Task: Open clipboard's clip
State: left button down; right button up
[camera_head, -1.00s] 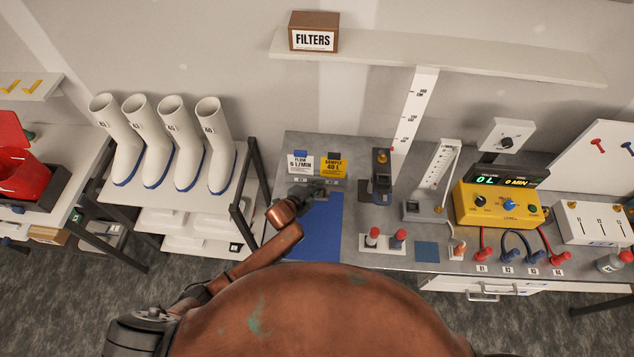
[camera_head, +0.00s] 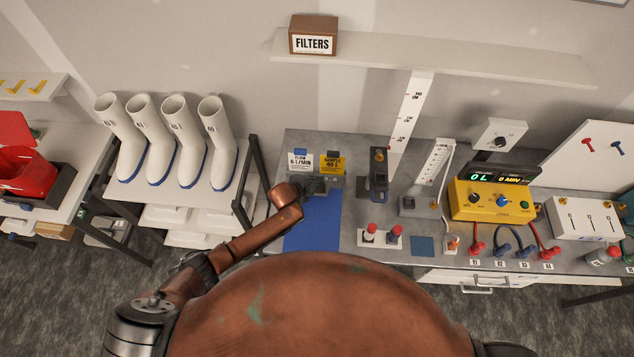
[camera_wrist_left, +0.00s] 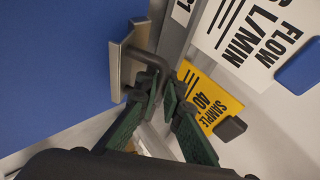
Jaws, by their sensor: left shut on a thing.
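The blue clipboard (camera_head: 313,222) lies flat on the bench, and its blue face fills the left of the left wrist view (camera_wrist_left: 55,70). A metal clip (camera_wrist_left: 128,58) with a dark bent handle (camera_wrist_left: 150,60) sits at its edge. My left gripper (camera_head: 314,186) is at the clipboard's far end in the head view. In the wrist view its green-padded fingers (camera_wrist_left: 161,92) are shut on the clip's dark handle. How far the clip is raised is hard to tell. My right gripper is out of view.
A white FLOW card (camera_head: 301,162) and a yellow SAMPLE card (camera_head: 332,164) stand just behind the clip. A dark upright device (camera_head: 379,180) stands to the right.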

pick_arm(q)
jog(key=c, duration=2)
grip_release()
jog(key=shift+c, duration=0.2)
jog(key=v, duration=1.2)
jog(key=shift+f, duration=0.1)
